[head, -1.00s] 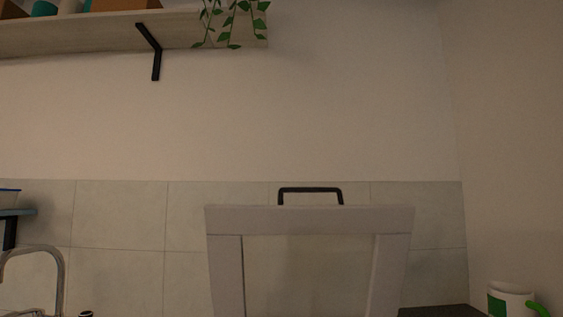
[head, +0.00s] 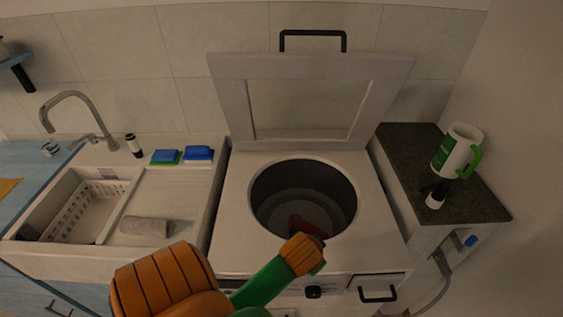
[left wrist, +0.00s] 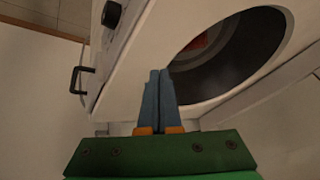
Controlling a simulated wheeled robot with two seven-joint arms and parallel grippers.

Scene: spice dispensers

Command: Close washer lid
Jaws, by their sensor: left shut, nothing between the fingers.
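The washer (head: 240,215) is a white top-loading box with a round dark drum opening. Its pale square lid (head: 310,95) stands open and upright behind the opening, with a black handle (head: 312,33) on its top edge. My left arm's orange and green links cover part of the washer's front in the head view, where I cannot make out the fingertips. In the left wrist view my left gripper (left wrist: 160,75) is shut and empty, its blue-grey fingers in front of the washer's opening. The lid does not clearly show there. My right gripper is not in view.
A dark red item (head: 308,227) lies in the drum. A sink (head: 75,200) with a tap is on the left, with blue sponges (head: 198,153) nearby. A dark counter (head: 405,155) on the right holds a white-green jug (head: 452,152) and a small bottle (head: 435,198).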

